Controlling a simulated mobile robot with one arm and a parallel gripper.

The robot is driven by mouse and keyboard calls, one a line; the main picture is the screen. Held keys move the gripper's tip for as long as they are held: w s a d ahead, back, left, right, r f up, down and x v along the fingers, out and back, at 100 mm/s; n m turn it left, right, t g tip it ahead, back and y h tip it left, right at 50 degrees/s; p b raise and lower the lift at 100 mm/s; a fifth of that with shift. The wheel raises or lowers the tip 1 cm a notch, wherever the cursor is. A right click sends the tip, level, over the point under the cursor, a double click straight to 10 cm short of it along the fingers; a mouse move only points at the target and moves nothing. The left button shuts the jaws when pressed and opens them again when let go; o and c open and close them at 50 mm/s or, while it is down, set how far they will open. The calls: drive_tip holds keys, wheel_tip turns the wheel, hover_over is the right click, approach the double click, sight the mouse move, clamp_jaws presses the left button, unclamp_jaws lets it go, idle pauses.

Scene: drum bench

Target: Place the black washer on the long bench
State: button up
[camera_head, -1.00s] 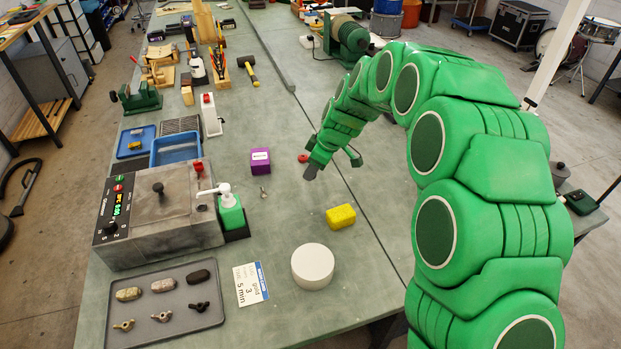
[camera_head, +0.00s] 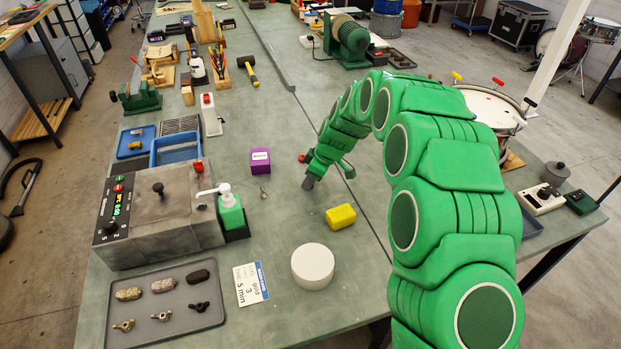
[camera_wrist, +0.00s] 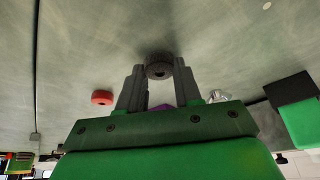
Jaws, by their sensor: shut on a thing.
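The black washer (camera_wrist: 158,70) is a dark ring between my fingertips in the wrist view. My gripper (camera_wrist: 158,82) is shut on it. A dark shadow lies around the washer on the green-grey bench top, and I cannot tell whether it touches the surface. In the head view my gripper (camera_head: 308,184) points down low over the long bench (camera_head: 290,225), between the purple box and the yellow block. The washer is not clearly distinguishable there.
A red ring (camera_wrist: 102,97) lies close beside my gripper. A purple box (camera_head: 260,161), a yellow block (camera_head: 341,216), a white disc (camera_head: 313,266) and a small metal piece (camera_head: 264,193) are nearby.

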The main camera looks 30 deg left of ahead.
drive_tip(key=o, duration=1)
drive_tip(key=v, duration=1.2)
drive_tip(key=shift+w+r, duration=0.1)
drive_tip(key=shift+r, duration=0.05)
